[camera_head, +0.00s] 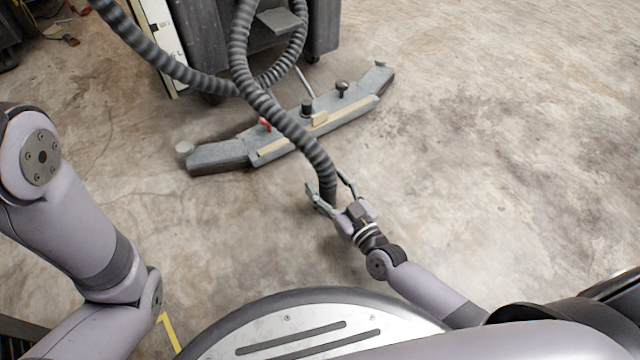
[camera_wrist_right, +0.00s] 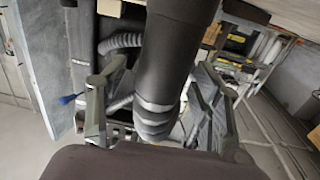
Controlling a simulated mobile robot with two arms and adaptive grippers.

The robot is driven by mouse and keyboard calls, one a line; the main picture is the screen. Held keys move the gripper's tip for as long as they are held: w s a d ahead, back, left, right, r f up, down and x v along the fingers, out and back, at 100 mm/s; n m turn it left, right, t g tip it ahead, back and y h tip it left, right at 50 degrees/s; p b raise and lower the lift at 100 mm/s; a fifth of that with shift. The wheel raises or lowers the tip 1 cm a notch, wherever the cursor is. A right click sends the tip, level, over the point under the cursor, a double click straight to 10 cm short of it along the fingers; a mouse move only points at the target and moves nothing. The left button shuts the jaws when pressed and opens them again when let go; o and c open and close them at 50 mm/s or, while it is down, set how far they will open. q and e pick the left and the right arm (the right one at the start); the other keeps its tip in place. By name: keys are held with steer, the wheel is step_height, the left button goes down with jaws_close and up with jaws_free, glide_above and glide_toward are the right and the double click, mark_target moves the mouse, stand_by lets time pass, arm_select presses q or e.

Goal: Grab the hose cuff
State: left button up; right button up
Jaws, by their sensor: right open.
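The hose cuff (camera_head: 329,190) is the smooth dark end of a grey ribbed hose (camera_head: 283,121). It hangs down above the concrete floor. My right gripper (camera_head: 325,180) is open, with one finger on each side of the cuff. In the right wrist view the cuff (camera_wrist_right: 180,45) is a wide dark cylinder between the two spread fingers (camera_wrist_right: 160,85). I cannot tell whether either finger touches it. The palm side of my gripper hides part of the cuff. My left arm shows at the left of the head view, but its gripper is out of frame.
A long grey floor nozzle (camera_head: 222,153) with a tan strip lies behind the cuff. A dark machine (camera_head: 200,40) stands at the back, with hose loops in front of it. A yellow floor line (camera_head: 168,330) shows near my base. The floor to the right is clear.

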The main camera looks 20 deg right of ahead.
steer(key=shift+c, duration=0.5)
steer(key=shift+r, duration=0.1)
steer(key=c, duration=1.2)
